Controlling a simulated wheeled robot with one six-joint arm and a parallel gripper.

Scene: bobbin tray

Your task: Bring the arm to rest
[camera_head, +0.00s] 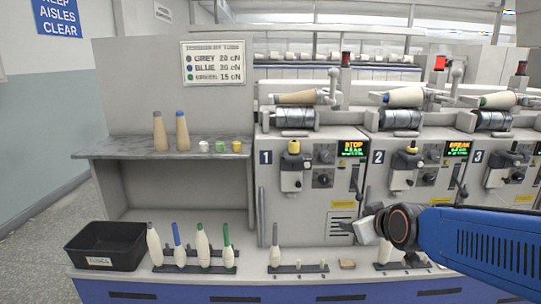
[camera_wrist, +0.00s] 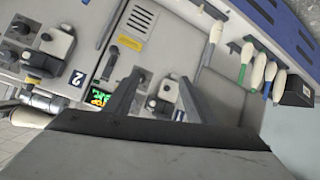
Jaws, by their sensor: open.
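My gripper (camera_head: 358,228) is in front of the machine between the units marked 1 and 2, above the front ledge. My blue arm (camera_head: 480,245) reaches in from the right edge. In the wrist view my gripper (camera_wrist: 161,75) shows two dark fingers spread apart with nothing between them. The grey machine front (camera_wrist: 225,95) lies beyond the fingers. A bobbin rack (camera_head: 390,266) with a pale bobbin stands below my gripper, partly hidden by the arm.
A black bin (camera_head: 105,247) and a rack of several bobbins (camera_head: 190,268) stand on the ledge at left. One grey-tipped bobbin (camera_head: 275,257) stands nearer the middle. Two cones and small cups are on the shelf (camera_head: 120,153). Unit 1's display (camera_head: 353,147) reads STOP.

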